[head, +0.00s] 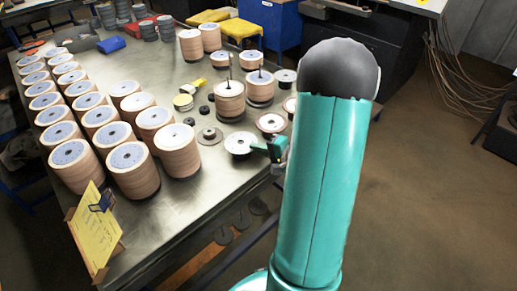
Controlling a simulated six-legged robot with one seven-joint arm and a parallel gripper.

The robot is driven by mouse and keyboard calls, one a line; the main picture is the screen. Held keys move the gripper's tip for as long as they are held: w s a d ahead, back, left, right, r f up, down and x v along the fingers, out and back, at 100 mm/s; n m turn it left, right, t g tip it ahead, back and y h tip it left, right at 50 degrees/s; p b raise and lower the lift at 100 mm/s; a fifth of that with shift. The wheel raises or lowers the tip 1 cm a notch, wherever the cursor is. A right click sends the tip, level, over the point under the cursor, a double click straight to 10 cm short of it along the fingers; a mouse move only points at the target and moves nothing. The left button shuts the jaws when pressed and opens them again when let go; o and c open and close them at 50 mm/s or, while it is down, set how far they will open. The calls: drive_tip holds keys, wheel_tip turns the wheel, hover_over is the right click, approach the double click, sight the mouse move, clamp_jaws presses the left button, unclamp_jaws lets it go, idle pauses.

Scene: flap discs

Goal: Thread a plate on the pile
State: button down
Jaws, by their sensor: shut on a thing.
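My gripper (268,147) is at the table's right edge, partly hidden behind my teal arm. It is shut on the rim of a pale round plate (237,143) with a dark centre hole. The plate looks roughly level; I cannot tell its height over the table. Behind it, two piles of tan discs with pale tops, the left pile (230,103) and the right pile (260,90), stand with thin dark rods rising from their middles. The held plate is apart from both piles, in front of them.
The metal table (190,210) carries rows of tan disc stacks (130,170) on the left. A reddish disc (271,123) and a grey flanged piece (210,136) lie near the plate. A yellow card (95,232) stands at the front left. Clear tabletop lies at the front middle.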

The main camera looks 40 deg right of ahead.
drive_tip(key=shift+r, duration=0.1)
drive_tip(key=shift+r, duration=1.6)
